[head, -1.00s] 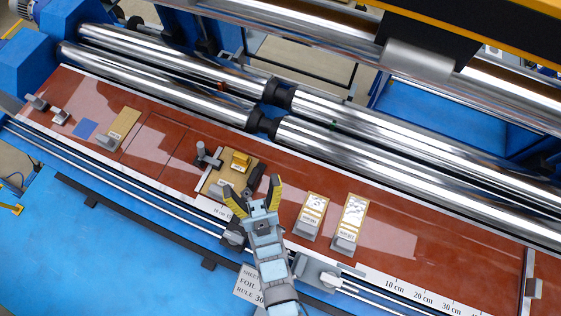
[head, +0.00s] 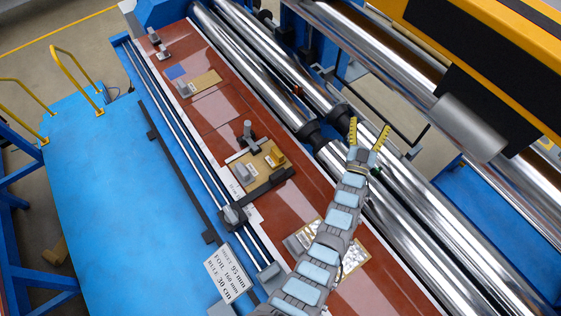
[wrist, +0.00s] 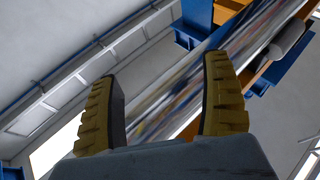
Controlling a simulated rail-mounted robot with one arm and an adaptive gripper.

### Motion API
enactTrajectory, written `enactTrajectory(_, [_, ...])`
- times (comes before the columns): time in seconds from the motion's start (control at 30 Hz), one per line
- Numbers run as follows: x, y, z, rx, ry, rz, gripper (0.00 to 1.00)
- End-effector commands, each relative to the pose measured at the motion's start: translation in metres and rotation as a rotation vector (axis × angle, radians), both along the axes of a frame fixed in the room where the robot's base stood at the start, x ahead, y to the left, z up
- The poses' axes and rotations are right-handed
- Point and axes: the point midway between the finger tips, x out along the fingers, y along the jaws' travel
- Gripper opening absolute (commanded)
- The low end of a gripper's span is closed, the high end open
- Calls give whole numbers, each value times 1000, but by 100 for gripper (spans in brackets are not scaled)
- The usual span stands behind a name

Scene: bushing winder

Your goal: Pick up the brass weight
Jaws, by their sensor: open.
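The brass weight is most likely the small yellow block (head: 276,157) on the tan board (head: 240,182) in the middle of the red-brown table in the head view. A grey post tool (head: 248,132) and a dark bar (head: 268,187) are close to it. My gripper (head: 369,128) is open and empty, up and to the right of the block in the picture, appearing over the chrome rollers. In the wrist view my gripper (wrist: 163,78) shows two spread yellow fingers with nothing between them. The wrist view does not show the block.
Chrome rollers (head: 240,70) run along the table's right side. White-patterned cards (head: 354,257) are partly hidden by my arm. A lettered sign (head: 228,273) is at the lower left.

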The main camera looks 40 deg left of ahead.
Motion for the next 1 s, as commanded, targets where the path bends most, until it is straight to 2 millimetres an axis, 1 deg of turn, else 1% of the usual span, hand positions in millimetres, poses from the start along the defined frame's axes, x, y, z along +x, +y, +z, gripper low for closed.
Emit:
enactTrajectory(0.03, [16,9,-4,-10,37,1,80])
enactTrajectory(0.2, [61,28,-22,-40,183,-11,80])
enactTrajectory(0.4, [103,46,-40,-65,356,-45,80])
enactTrajectory(0.5, [119,54,-50,-71,447,-68,80])
enactTrajectory(0.57, [127,60,-51,-71,498,-83,80])
enactTrajectory(0.6, [131,62,-55,-72,534,-94,80])
enactTrajectory(0.73, [142,72,-62,-69,648,-130,80])
enactTrajectory(0.87, [145,83,-69,-61,766,-169,80])
enactTrajectory(1.0, [140,94,-76,-48,899,-213,80])
